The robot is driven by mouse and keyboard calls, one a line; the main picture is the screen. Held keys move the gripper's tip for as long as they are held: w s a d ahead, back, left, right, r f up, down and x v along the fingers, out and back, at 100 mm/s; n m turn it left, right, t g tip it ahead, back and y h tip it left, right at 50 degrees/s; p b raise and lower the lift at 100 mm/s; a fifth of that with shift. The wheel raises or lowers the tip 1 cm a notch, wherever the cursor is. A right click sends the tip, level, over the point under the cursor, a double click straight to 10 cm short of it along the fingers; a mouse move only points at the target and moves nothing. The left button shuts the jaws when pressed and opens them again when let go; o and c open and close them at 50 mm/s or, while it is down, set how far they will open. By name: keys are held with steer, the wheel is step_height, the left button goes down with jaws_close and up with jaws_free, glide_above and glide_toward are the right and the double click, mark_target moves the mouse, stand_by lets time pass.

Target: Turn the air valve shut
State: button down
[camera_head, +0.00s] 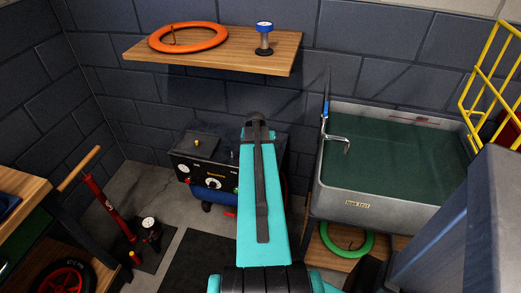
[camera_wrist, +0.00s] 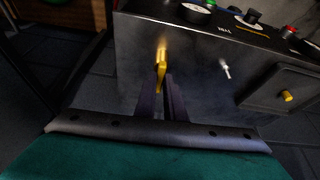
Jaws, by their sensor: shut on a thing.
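The lever hangs about straight down in the picture. My gripper (camera_wrist: 163,86) has its two dark fingers at the lever's lower end and is shut on it. The fingers hide part of the lever tip. In the head view the compressor (camera_head: 209,172) stands on the floor against the wall. My turquoise arm reaches over it and hides its right part, the gripper and the valve.
A wooden shelf (camera_head: 210,57) hangs above. A grey sink (camera_head: 400,204) stands right, a red pump (camera_head: 103,200) left. Some floor between is clear.

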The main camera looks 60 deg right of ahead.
steer(key=shift+m, duration=0.4)
steer(key=c, duration=1.8)
jaws_free()
steer(key=shift+c, duration=0.2)
steer(key=v, duration=1.3)
steer(key=shift+a+r, duration=0.25)
steer(key=shift+r, duration=0.1)
steer(key=shift+w, duration=0.1)
